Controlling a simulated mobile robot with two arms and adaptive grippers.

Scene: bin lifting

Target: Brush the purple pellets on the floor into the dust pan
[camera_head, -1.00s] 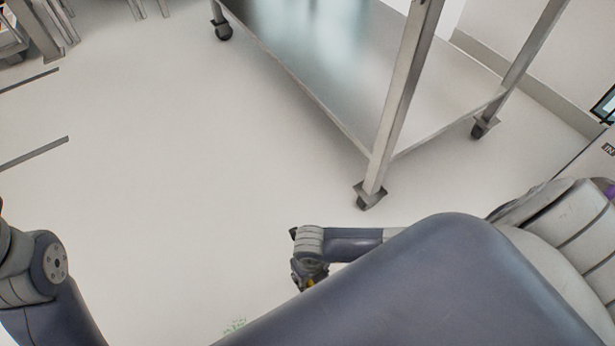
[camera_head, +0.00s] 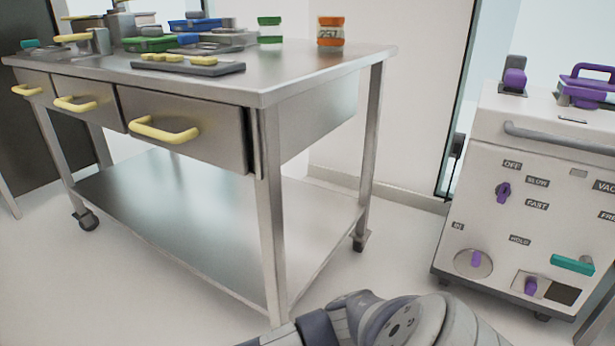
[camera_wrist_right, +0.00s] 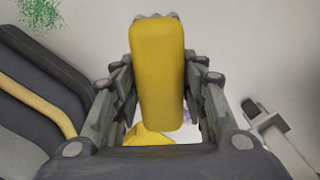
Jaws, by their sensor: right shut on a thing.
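My right gripper (camera_wrist_right: 158,75) is shut on a yellow handle (camera_wrist_right: 158,70) in the right wrist view. More yellow (camera_wrist_right: 150,135) shows below the handle. Whether it belongs to a brush or a dust pan cannot be told. In the head view only part of my right arm shows at the bottom. My left gripper is not in view. No dust pan can be made out for certain.
A steel table (camera_head: 330,72) with yellow-handled drawers and a lower shelf stands on wheels at the left. A white machine (camera_head: 540,160) with purple knobs stands at the right. Bare floor (camera_head: 400,250) lies between them. A grey bar-like thing (camera_wrist_right: 280,135) is at the wrist view's right.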

